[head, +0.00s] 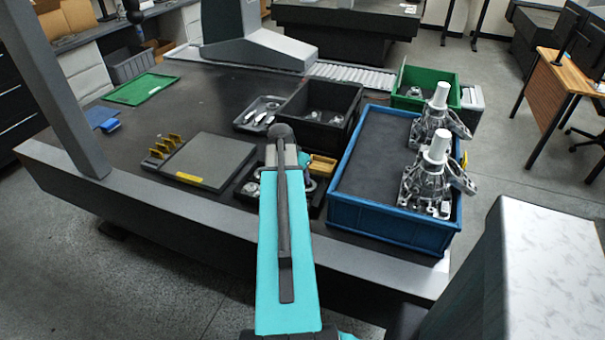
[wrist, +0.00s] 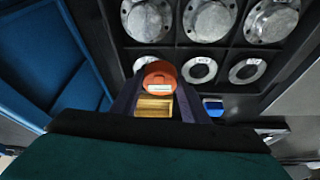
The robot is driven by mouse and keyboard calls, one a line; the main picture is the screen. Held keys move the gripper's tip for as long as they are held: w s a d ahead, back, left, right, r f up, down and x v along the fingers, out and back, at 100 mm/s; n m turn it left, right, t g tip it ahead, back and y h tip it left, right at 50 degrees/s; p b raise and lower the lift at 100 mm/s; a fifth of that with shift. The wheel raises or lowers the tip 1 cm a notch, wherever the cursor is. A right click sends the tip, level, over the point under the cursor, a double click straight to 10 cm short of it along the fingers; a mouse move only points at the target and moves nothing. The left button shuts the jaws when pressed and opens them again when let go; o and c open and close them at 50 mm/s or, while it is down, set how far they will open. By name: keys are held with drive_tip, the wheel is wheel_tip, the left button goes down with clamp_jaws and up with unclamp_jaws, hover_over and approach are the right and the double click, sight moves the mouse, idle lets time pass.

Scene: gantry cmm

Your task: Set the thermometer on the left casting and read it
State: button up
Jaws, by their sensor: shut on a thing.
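My gripper (wrist: 157,92) is shut on an orange-red round-ended piece (wrist: 160,70) with a pale label, which looks like the thermometer. A brass-coloured block (wrist: 154,107) shows between the fingers just below it. In the head view my turquoise arm hides the gripper and the held piece. Two silver castings (head: 422,188) (head: 428,130) stand upright at the right side of the blue crate (head: 385,213), each with a white cylinder on top. The nearer one is slightly further left in the picture. The gripper is apart from both, over the dark compartment tray (wrist: 192,55).
The compartment tray holds round metal flanges and rings. The blue crate also shows in the wrist view (wrist: 45,60); its left part is empty. A black bin (head: 300,118), a green bin (head: 412,80) and a grey plate (head: 208,160) stand around.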

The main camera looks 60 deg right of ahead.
drive_tip(key=w+a+r+n+t, duration=0.1)
drive_tip(key=w+a+r+n, duration=0.25)
drive_tip(key=w+a, duration=0.55)
drive_tip(key=w+a+r+n+t+y, duration=0.1)
drive_tip(key=w+a+r+n, duration=0.3)
drive_tip(key=w+a, duration=0.5)
drive_tip(key=w+a+r+n+t, duration=0.1)
drive_tip(key=w+a+r+n, duration=0.1)
drive_tip(key=w+a+r, duration=0.5)
drive_tip(key=w+a+r+n+y, duration=0.1)
drive_tip(key=w+a+r+n, duration=0.1)
drive_tip(key=a, duration=1)
drive_tip(key=w+a+r+n+t+y, duration=0.1)
drive_tip(key=w+a+r+n, duration=0.2)
drive_tip(key=a, duration=1)
drive_tip(key=w+a+r+n+t+y, duration=0.1)
drive_tip(key=w+a+r+n, duration=0.2)
drive_tip(key=a, duration=0.9)
drive_tip(key=shift+w+a+n, duration=0.2)
drive_tip(key=shift+n, duration=0.75)
drive_tip(key=shift+s, duration=0.1)
